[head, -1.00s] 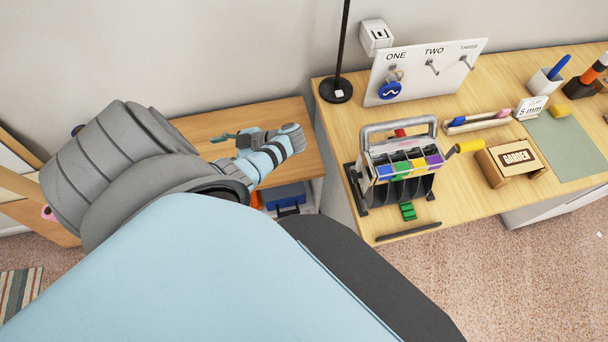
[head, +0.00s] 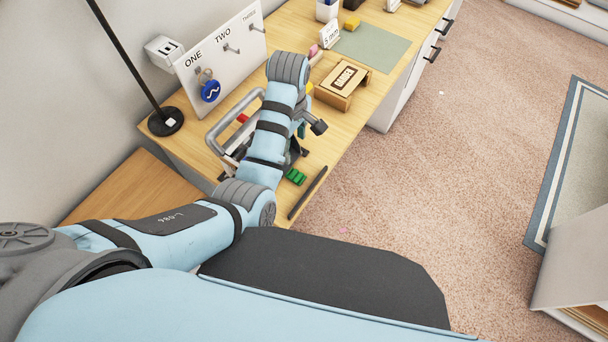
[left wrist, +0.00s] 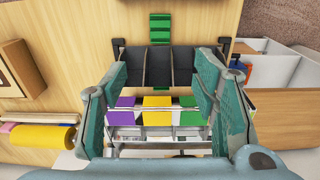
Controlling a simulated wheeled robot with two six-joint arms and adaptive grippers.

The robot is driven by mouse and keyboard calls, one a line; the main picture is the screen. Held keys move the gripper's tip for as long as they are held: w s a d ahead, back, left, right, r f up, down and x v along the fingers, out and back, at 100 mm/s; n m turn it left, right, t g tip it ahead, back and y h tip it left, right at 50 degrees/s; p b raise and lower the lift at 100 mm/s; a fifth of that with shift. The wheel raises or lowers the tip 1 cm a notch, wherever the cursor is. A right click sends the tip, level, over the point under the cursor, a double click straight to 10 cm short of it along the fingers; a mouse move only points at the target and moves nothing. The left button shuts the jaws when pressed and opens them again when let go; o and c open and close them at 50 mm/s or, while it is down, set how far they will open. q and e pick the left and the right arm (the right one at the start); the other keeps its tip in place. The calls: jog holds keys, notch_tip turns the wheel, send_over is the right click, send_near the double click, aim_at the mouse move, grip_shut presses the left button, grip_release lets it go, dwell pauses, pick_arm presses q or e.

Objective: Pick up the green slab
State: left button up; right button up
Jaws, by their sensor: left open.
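A green ridged slab (head: 295,177) lies on the desk in front of a dark sorting rack (left wrist: 157,68), near the desk's edge. It also shows at the top of the left wrist view (left wrist: 160,28). More green shows lower in that view, behind the rack's dividers; I cannot tell whether it is the same piece. My left gripper (left wrist: 163,75) is open, with one finger on each side of the rack's middle and nothing held. In the head view my left arm covers most of the rack and the fingers are hidden. My right gripper is not in view.
A grey rail handle (head: 213,133) stands at the rack. A dark bar (head: 307,193) lies along the front edge. A black lamp stand (head: 166,122) is at the left.

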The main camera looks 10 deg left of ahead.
aim_at(296, 175)
pick_arm(q)
jog(key=f+b, duration=0.1)
jog(key=f, duration=0.4)
jog(key=f+b, duration=0.1)
jog(key=f, duration=0.4)
jog(key=f+b, duration=0.1)
jog(key=f, duration=0.4)
jog(key=shift+d, duration=0.25)
jog(key=c, duration=1.1)
